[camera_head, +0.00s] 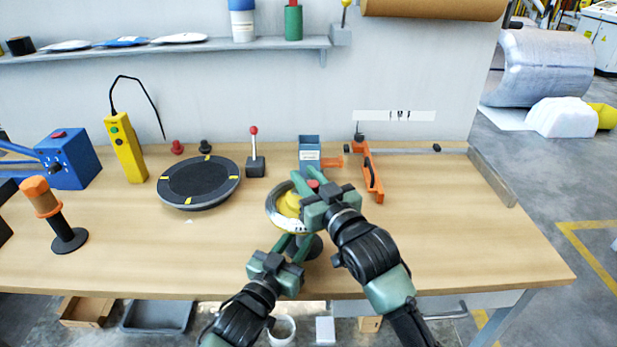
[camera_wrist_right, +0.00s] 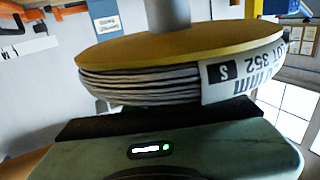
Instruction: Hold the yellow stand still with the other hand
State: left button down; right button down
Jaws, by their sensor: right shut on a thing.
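The yellow stand (camera_head: 287,205) is at the table's front middle, with a grey-white coil (camera_head: 272,214) around its yellow centre. In the right wrist view the coil (camera_wrist_right: 140,86) lies against the stand's yellow disc (camera_wrist_right: 150,48), and a white label (camera_wrist_right: 240,80) shows upside down. My right gripper (camera_head: 306,180) is shut beside the coil's far right rim, with a small red piece (camera_head: 313,184) between its fingers. What it grips is mostly hidden. My left gripper (camera_head: 295,243) has its fingers at the stand's lower part, below the coil. Whether they press on it is unclear.
A black turntable (camera_head: 200,180) lies to the left, beside a red-knobbed lever (camera_head: 254,150). A yellow controller (camera_head: 125,148) is farther left. The table's right front is clear.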

jog(key=n+g+y, duration=0.2)
jog(key=y, duration=0.1)
jog(key=shift+s+a+r, duration=0.1)
jog(key=shift+s+a, duration=0.05)
jog(key=shift+a, duration=0.1)
pick_arm(q)
jog(key=shift+d, duration=0.1)
pick_arm(e)
jog(key=shift+s+a+n+g+y, duration=0.2)
jog(key=shift+n+g+y, duration=0.15)
jog(key=shift+n+y, duration=0.15)
jog(key=shift+s+a+n+g+y, duration=0.1)
jog(key=shift+a+n+g+y, duration=0.1)
jog(key=shift+n+g+y, duration=0.25)
jog(key=shift+n+y, duration=0.25)
jog(key=shift+w+d+g, duration=0.1)
jog(key=shift+d+g, duration=0.05)
jog(key=shift+g, duration=0.15)
jog(key=c, duration=1.2)
grip_release()
jog(key=shift+d, duration=0.15)
jog(key=v, duration=1.1)
jog(key=shift+s+d, duration=0.25)
jog(key=shift+s, duration=0.1)
